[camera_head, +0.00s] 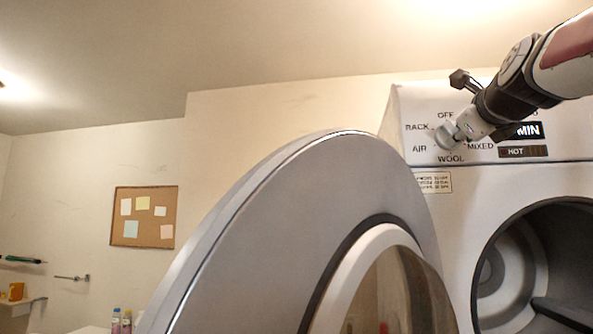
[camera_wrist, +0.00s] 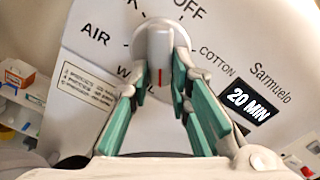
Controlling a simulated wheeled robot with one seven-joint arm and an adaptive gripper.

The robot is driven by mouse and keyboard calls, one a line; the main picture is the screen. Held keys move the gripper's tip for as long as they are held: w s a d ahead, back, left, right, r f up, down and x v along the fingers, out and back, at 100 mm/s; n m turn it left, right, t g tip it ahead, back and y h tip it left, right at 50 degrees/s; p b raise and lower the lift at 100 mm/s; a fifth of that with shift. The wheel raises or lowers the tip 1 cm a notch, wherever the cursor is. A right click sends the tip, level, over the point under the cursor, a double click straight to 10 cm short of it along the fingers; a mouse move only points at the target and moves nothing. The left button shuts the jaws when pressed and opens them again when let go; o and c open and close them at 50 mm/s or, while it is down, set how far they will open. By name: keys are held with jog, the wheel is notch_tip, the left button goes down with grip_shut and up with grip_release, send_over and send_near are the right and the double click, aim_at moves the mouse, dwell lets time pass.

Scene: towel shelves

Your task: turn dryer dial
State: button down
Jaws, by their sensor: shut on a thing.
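The dryer dial (camera_wrist: 158,50) is a grey knob with a red mark on a white control panel (camera_head: 415,105). The words OFF, RACK, AIR, WOOL and MIXED surround it in the head view, where the dial (camera_head: 445,135) is partly covered by my gripper (camera_head: 458,131). In the wrist view my gripper (camera_wrist: 165,85) has its green-padded fingers on either side of the knob and is shut on it. The red mark points down in the picture, toward WOOL, whose letters are partly hidden by a finger.
The dryer door (camera_head: 270,230) stands open, left of and below the panel. The drum opening (camera_head: 540,265) is at the lower right. A lit display (camera_wrist: 249,105) reads 20 MIN. A cork board (camera_head: 143,217) and a wall shelf (camera_head: 25,301) are far left.

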jog(key=m, duration=0.4)
jog(key=m+p, duration=0.1)
jog(key=m, duration=0.1)
jog(key=shift+w+a+f, duration=0.15)
jog(key=shift+a+f, duration=0.05)
jog(key=shift+a, duration=0.1)
jog(key=shift+m, duration=0.4)
jog(key=c, duration=1.5)
grip_release()
jog(key=shift+a, duration=0.1)
jog(key=v, duration=1.2)
jog(key=shift+r, duration=0.1)
